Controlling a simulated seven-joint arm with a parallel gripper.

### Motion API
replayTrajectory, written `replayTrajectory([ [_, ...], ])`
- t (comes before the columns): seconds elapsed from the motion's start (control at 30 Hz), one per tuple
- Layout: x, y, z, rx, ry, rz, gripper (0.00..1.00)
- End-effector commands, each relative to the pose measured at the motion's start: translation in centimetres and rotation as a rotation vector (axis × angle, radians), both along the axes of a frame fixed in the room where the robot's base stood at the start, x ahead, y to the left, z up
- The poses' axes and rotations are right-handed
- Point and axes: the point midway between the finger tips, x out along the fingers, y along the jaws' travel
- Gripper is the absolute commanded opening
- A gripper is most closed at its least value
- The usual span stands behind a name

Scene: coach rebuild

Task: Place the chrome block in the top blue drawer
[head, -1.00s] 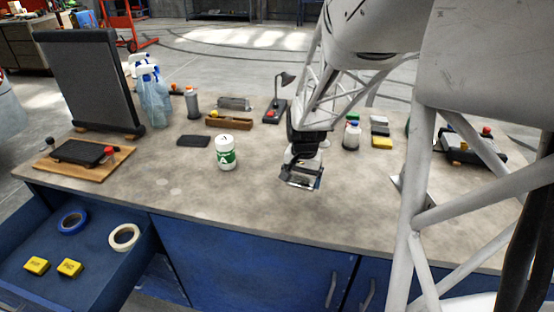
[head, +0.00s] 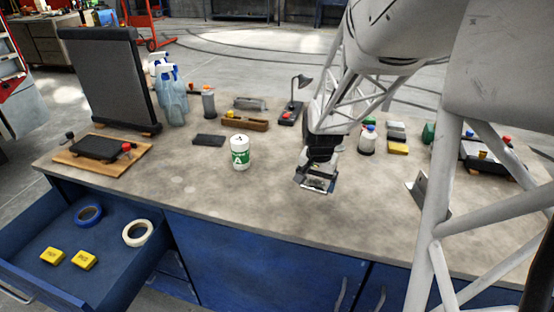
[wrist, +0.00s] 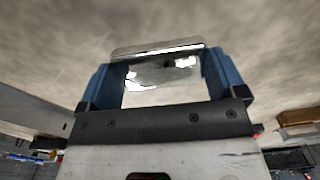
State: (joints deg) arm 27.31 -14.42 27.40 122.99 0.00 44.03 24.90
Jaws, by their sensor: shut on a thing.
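My gripper (head: 316,181) is above the middle of the bench top, pointing down, shut on the chrome block (wrist: 160,70). In the wrist view the block is a shiny, mirror-like piece between the two blue fingers. In the head view the block (head: 316,187) shows as a small bright shape at the fingertips, close to the bench; I cannot tell the exact gap. The top blue drawer (head: 80,240) is pulled open at the lower left, away from my gripper. It holds a blue tape roll, a cream tape roll and two yellow blocks, with bare floor between them.
A white and green bottle (head: 240,152) stands on the bench left of my gripper. A dark panel (head: 110,80), spray bottles (head: 172,97) and a wooden board (head: 72,158) are at the left. A metal bracket (head: 418,190) stands at the right. The front middle of the bench is clear.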

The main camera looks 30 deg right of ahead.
Motion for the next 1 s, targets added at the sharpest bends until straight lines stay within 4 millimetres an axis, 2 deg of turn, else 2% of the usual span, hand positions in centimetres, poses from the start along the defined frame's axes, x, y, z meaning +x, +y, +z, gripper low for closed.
replayTrajectory([
  [0.43,0.0,0.0,0.5,-0.001,-0.002,0.0,0.61],
  [0.57,0.0,0.0,1.8,-0.001,-0.002,0.0,0.61],
  [0.77,0.0,0.0,5.0,-0.001,-0.003,0.0,0.61],
  [1.0,2.3,1.8,5.2,0.0,0.0,0.011,0.61],
])
